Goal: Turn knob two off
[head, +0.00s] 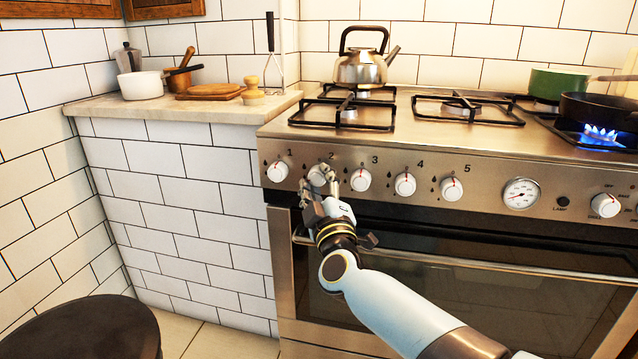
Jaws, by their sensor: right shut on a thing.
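Knob two (317,176) is a white dial on the steel front panel of the stove, under the number 2. My right gripper (319,180) is at this knob, its fingers around it and shut on it. The fingers cover part of the knob, so its pointer is hard to read. Knob one (277,171) is just to the left and knob three (360,180) just to the right, close to the fingers. My left gripper is not in view.
Knobs four (405,184) and five (451,189) follow to the right, then a round gauge (521,193). A blue flame (599,134) burns under a black pan (604,108) at the right. A kettle (362,68) stands on the back left burner. The oven handle (450,262) runs below.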

